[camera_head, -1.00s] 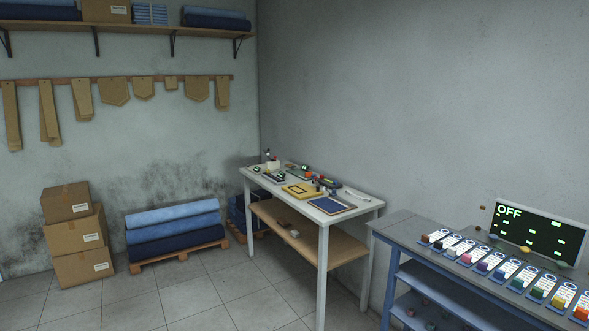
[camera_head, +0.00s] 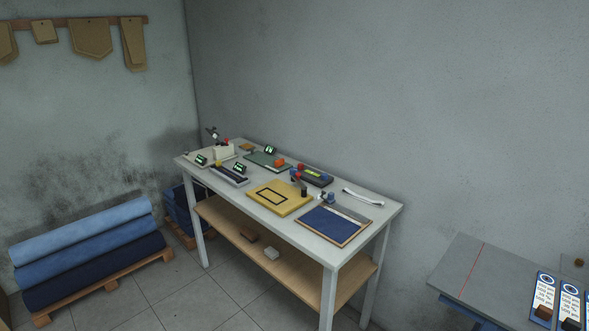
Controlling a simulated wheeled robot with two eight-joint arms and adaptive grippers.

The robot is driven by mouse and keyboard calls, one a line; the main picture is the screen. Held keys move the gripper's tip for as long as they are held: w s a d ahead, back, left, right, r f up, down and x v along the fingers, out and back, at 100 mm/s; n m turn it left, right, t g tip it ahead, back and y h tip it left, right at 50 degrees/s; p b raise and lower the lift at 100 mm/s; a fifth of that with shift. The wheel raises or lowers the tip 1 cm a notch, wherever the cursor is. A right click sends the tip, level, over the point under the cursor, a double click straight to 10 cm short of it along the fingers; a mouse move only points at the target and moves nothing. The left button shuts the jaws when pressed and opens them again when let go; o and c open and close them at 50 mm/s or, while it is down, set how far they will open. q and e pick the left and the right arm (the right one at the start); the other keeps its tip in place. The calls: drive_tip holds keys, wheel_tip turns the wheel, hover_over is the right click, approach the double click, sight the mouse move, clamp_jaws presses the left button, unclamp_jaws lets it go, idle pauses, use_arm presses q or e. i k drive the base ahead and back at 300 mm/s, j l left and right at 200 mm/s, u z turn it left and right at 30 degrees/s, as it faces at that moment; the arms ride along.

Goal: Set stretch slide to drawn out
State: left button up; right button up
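None of the devices in view can be picked out for certain as the stretch slide. On the white table (camera_head: 385,207) sits a dark grey track-like device (camera_head: 230,175) with a yellow knob and a small green-lit display. Behind it is a green board (camera_head: 262,158) with an orange block and another display. A blue-and-black unit (camera_head: 314,178) with a red knob and a yellow-green label sits at the back. A cream device (camera_head: 224,152) with a red part stands at the far left end. Slide positions are too small to read. Neither of my grippers is in view.
A yellow board (camera_head: 292,203) with a black rectangle and a blue wood-framed panel (camera_head: 332,225) lie on the near part of the table. Blue fabric rolls (camera_head: 90,245) lie on a pallet at left. A grey bench (camera_head: 475,272) stands at right. Tiled floor lies between.

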sight(280, 163)
drive_tip(key=i+j+u, duration=0.1)
drive_tip(key=i+j, duration=0.2)
drive_tip(key=i+z, duration=0.1)
drive_tip(key=z, duration=0.2)
drive_tip(key=i+j+z, duration=0.1)
drive_tip(key=z, duration=0.2)
drive_tip(key=i+j+z, duration=0.2)
drive_tip(key=j, duration=0.15)
drive_tip(key=i+j+z, duration=0.2)
drive_tip(key=j, duration=0.2)
drive_tip(key=j+z, duration=0.2)
drive_tip(key=j, duration=0.2)
drive_tip(key=i+j+z, duration=0.2)
drive_tip(key=j, duration=0.2)
drive_tip(key=k, duration=0.05)
